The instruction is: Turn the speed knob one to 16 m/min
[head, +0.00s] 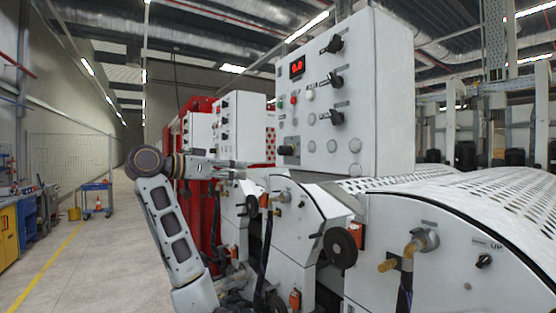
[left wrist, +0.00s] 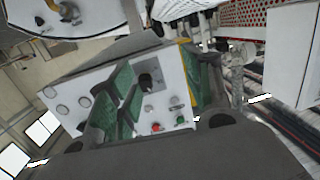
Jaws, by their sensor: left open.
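A white control box (head: 345,90) stands at the centre of the head view. Its red display (head: 297,68) seems to read 0.0. A black knob (head: 287,150) sits low on the panel's left side; I cannot read its label. My left gripper (head: 238,164) reaches in from the left, just left of this knob. In the left wrist view, the open left gripper (left wrist: 160,80) has green finger pads, with a black knob on a grey plate (left wrist: 148,82) seen between them. I cannot tell whether the pads touch it. My right gripper is not in view.
Several black selector knobs (head: 337,118) and lamps line the box. Below are white curved machine covers (head: 450,215), a black handwheel (head: 340,248) and a brass valve fitting (head: 410,250). A similar white box (head: 238,118) stands behind.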

